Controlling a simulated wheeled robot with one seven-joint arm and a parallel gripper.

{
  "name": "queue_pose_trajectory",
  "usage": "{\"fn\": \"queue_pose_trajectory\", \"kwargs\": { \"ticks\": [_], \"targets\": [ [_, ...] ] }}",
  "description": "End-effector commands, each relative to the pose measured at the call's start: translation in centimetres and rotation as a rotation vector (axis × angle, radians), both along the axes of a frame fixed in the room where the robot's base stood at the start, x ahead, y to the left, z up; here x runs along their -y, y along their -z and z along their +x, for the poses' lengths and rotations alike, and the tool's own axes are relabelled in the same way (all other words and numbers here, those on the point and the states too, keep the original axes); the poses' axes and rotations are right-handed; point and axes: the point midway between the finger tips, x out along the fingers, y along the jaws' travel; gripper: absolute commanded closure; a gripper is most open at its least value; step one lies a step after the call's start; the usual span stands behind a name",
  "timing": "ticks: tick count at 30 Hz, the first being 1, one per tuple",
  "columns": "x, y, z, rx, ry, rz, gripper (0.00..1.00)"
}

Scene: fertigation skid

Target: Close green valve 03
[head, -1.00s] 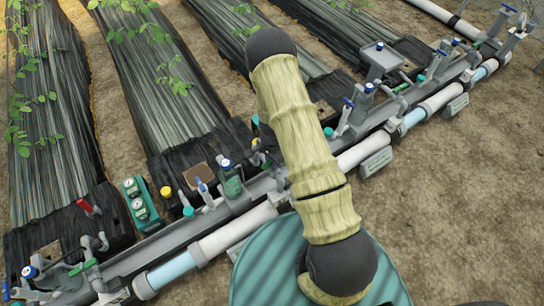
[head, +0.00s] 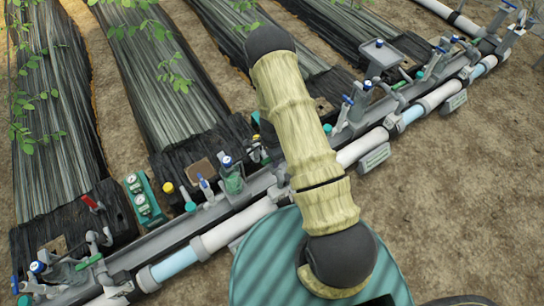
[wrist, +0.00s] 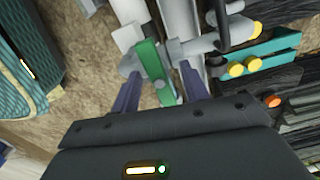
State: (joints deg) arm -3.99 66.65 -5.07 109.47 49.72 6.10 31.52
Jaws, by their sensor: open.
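In the wrist view a green valve handle (wrist: 152,68) stands on a grey pipe fitting. My gripper (wrist: 160,74) is open, with its two dark purple fingers on either side of the handle. The handle's lower end reaches between the fingers; I cannot tell whether either finger touches it. In the head view my gripper is hidden. A green handle (head: 89,262) shows at the lower left of the pipe line there. No number is readable, so I cannot tell which is valve 03.
Beside the handle is a teal block with yellow knobs (wrist: 237,70). An orange knob (wrist: 273,101) is at the right. In the head view a green gauge panel (head: 144,199), a red handle (head: 93,203) and several blue-capped fittings line the pipe. Bare soil (head: 480,200) lies at the right.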

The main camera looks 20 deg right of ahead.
Motion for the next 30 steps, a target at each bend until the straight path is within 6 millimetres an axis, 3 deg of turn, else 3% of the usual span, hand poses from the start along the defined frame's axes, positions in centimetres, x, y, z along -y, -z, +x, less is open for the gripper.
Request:
{"fn": "queue_pose_trajectory", "kwargs": {
  "ticks": [1, 19, 30],
  "targets": [
    [0.0, -1.4, 0.0, 0.001, 0.0, 0.0, 0.55],
    [0.1, -8.6, 0.0, 0.001, 0.001, 0.0, 0.55],
    [0.1, -9.0, 0.0, 0.0, 0.0, 0.0, 0.55]
  ]
}}
